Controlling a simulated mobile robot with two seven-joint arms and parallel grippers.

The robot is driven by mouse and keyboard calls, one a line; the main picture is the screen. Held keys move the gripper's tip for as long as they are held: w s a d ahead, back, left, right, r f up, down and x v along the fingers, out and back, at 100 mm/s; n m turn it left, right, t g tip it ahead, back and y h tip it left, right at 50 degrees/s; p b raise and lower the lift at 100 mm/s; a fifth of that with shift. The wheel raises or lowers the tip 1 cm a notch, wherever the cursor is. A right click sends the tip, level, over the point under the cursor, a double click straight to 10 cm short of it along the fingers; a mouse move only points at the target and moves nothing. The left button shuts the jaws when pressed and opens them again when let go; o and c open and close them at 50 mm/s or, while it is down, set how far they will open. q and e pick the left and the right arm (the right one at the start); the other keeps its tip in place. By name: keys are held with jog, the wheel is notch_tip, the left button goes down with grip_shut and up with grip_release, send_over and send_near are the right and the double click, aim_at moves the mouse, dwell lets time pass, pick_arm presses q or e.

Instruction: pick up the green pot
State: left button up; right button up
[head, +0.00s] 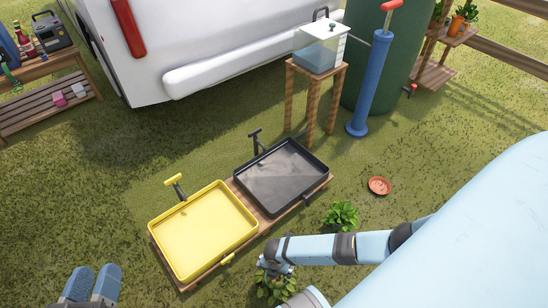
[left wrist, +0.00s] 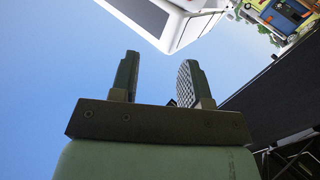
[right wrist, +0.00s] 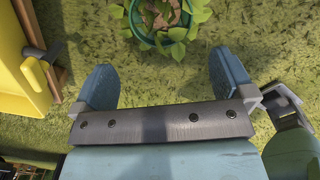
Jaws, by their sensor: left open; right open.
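The green pot (right wrist: 137,28) shows at the top of the right wrist view, seen from above, with brown soil and leaves over its rim. My right gripper (right wrist: 163,78) is open and empty, and the pot lies beyond its fingertips, roughly centred between them. In the head view my right gripper (head: 272,266) is above a leafy plant (head: 276,290) at the bottom; its pot is hidden there. My left gripper (head: 95,278) is open and empty at the bottom left; its two fingers also show in the left wrist view (left wrist: 160,78), pointing towards sky and a white vehicle.
A yellow tray (head: 203,228) and a black tray (head: 282,177) sit on a low wooden stand left of my right gripper. Another leafy plant (head: 341,215) and a terracotta saucer (head: 379,186) are on the grass. A blue pump (head: 369,85) stands further back.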

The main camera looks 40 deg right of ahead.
notch_tip(320, 180, down, 5)
jog(key=shift+f+b, duration=0.1)
jog(key=shift+b, duration=1.05)
jog(key=shift+f, duration=0.4)
notch_tip(320, 180, down, 4)
jog(key=b, duration=0.4)
jog(key=shift+d+f, duration=0.1)
jog(key=shift+f, duration=0.35)
pick_arm(q)
jog(key=w+m, duration=0.1)
jog(key=w+a+m+t, duration=0.1)
jog(key=m, duration=0.1)
jog(key=w+a+m+h, duration=0.1)
jog(key=shift+f+t, duration=0.25)
jog(key=shift+t, duration=0.15)
pick_arm(e)
jog(key=c, duration=0.8)
pick_arm(q)
jog(key=shift+r, duration=0.1)
pick_arm(e)
jog(key=shift+r, duration=0.2)
